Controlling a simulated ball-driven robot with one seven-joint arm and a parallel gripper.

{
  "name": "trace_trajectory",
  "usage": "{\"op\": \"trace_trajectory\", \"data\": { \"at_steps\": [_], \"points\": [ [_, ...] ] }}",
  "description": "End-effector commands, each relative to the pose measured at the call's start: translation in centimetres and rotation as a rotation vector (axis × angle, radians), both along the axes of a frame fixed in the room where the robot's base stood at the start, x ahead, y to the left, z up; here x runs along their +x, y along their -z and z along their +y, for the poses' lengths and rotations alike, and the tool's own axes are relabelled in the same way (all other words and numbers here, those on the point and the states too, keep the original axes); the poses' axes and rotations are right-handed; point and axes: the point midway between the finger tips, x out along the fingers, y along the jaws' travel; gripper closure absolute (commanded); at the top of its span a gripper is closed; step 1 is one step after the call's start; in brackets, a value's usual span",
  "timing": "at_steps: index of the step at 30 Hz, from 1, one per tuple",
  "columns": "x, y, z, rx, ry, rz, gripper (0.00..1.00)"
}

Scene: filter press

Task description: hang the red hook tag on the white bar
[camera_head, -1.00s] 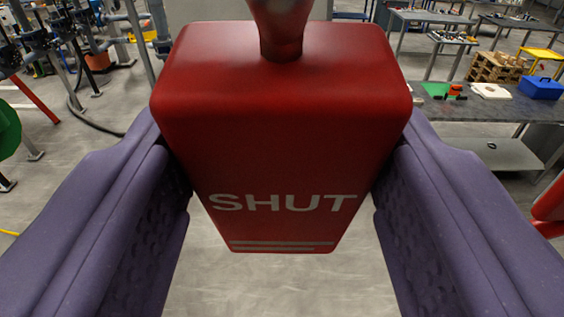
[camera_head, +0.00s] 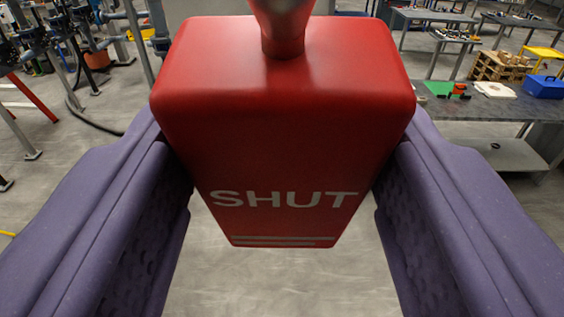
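The red hook tag (camera_head: 284,130) fills the middle of the view, with white "SHUT" lettering and white lines on its front face. A red stem (camera_head: 284,35) rises from its top and leaves the picture at the upper edge; the hook end is out of view. My gripper (camera_head: 284,195) has its two purple fingers on the tag's left and right sides, shut on it. The tag hangs in front of open floor. I see no white bar in this view.
A grey workbench (camera_head: 485,108) at the right carries a blue box (camera_head: 545,87) and small parts. Wooden pallets (camera_head: 498,67) and more tables stand behind it. Pipework and metal legs (camera_head: 60,60) are at the left, with a dark hose on the floor. The floor below is clear.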

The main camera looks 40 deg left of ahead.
Motion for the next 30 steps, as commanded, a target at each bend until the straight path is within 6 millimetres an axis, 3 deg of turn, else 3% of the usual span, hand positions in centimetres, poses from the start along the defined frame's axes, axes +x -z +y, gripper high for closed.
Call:
{"op": "trace_trajectory", "data": {
  "at_steps": [5,6,9,20,30],
  "points": [
    [0.0,0.1,0.0,-0.002,0.000,0.002,0.73],
    [0.0,0.1,0.0,-0.002,0.000,0.002,0.34],
    [0.0,0.1,0.0,-0.002,0.000,0.002,0.11],
    [-0.5,0.1,-0.4,-0.001,0.000,0.001,0.11],
    [-4.9,0.0,-4.2,-0.001,0.001,0.000,0.11]
  ]
}}
